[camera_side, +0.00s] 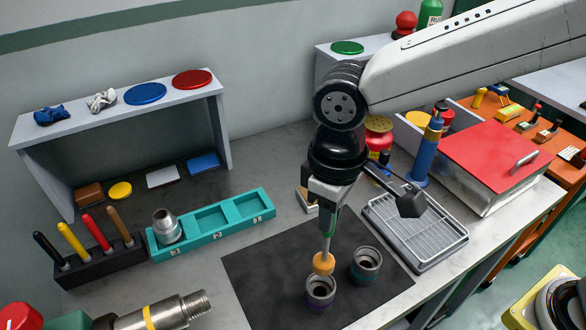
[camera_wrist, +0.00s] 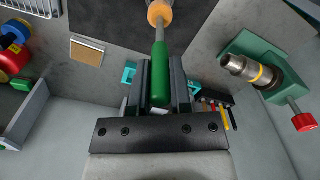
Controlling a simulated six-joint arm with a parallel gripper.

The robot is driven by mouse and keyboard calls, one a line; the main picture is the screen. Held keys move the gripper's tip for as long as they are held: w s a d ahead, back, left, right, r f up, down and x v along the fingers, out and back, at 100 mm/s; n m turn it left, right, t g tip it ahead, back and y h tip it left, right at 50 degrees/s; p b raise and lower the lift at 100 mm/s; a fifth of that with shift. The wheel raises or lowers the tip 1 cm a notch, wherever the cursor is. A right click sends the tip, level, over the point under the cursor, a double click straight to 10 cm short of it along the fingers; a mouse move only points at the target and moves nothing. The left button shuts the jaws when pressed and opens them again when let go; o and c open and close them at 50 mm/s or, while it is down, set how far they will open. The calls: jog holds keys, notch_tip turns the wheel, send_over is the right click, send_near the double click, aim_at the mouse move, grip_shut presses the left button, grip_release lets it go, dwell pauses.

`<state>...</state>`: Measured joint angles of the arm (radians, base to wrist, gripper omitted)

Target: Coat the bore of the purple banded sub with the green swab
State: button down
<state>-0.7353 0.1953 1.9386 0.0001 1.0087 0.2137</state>
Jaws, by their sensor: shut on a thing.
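My gripper (camera_side: 329,207) is shut on the green swab, pointing down over the black mat (camera_side: 262,268). The swab's green handle (camera_wrist: 160,75) sits between the jaws in the wrist view, with a grey shaft and an orange head (camera_side: 323,263). The purple banded sub (camera_side: 319,294) stands upright on the mat below the head. The head is at or just above its open mouth, overlapping the far rim in the side view; I cannot tell if they touch. In the wrist view the sub cannot be made out. Another grey sub (camera_side: 366,265) stands upright close to its right.
A teal numbered tray (camera_side: 214,238) holds a silver fitting (camera_side: 166,226) at its left end. A black rack (camera_side: 92,264) holds several coloured-handled tools. A wire rack (camera_side: 414,228) lies right of the mat. A vise with a yellow-banded pipe (camera_side: 168,312) is at front left.

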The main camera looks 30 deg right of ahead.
send_over(325, 259)
jog(key=shift+w+d+f, duration=0.1)
jog(key=shift+f, duration=0.95)
jog(key=shift+w+f, duration=0.1)
jog(key=shift+f, duration=3.05)
dwell(1.1)
dwell(0.5)
jog(key=shift+r+n, duration=0.25)
jog(key=shift+n, duration=0.9)
jog(key=shift+r+n, duration=0.25)
jog(key=shift+n, duration=0.9)
jog(key=shift+m, duration=0.4)
jog(key=m, duration=0.3)
jog(key=shift+f+m, duration=0.25)
jog(key=shift+m, duration=0.15)
jog(key=shift+f+m, duration=0.15)
jog(key=shift+m, duration=1)
jog(key=shift+f+m, duration=0.1)
jog(key=shift+m, duration=1.05)
